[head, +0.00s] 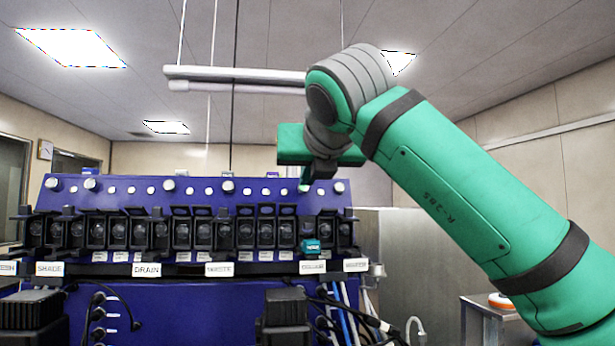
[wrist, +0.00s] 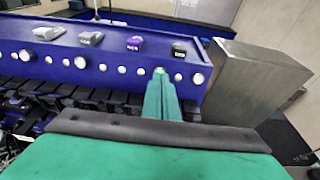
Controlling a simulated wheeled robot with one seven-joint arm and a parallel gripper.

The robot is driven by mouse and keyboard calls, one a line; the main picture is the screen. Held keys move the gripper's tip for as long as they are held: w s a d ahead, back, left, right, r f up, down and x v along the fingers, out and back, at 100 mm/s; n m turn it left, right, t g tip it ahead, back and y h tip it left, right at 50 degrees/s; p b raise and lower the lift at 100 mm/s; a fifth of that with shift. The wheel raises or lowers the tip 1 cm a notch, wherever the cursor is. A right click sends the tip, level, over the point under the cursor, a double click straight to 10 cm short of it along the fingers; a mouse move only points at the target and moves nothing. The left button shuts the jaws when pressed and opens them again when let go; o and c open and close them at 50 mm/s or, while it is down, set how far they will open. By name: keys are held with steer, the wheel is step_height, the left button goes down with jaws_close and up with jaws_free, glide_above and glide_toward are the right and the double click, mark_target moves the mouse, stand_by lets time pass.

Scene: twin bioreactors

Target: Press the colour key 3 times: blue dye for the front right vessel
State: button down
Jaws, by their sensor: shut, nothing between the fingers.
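My gripper (head: 310,178) is shut and empty, pointing down at the right part of the blue console (head: 200,196). In the wrist view its green fingers (wrist: 161,98) reach to the console's sloped face. A small round key (wrist: 160,71) with a greenish glow shows right at the fingertips; I cannot tell whether they touch it. Several white round keys line the same row, with a larger white knob (wrist: 197,78) just to the right. A label that seems to read COLOUR (head: 313,267) sits below, at the right. I see no clear blue marking on a key.
Black pump-like units (head: 200,235) line the console front, with one teal block (head: 311,246) among them. A steel cabinet (wrist: 250,80) stands close on the right. Several small blocks, one purple (wrist: 134,43), sit on the console top. Cables hang below the front.

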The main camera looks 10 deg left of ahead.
steer(key=shift+v, duration=2.75)
steer(key=shift+w, duration=0.1)
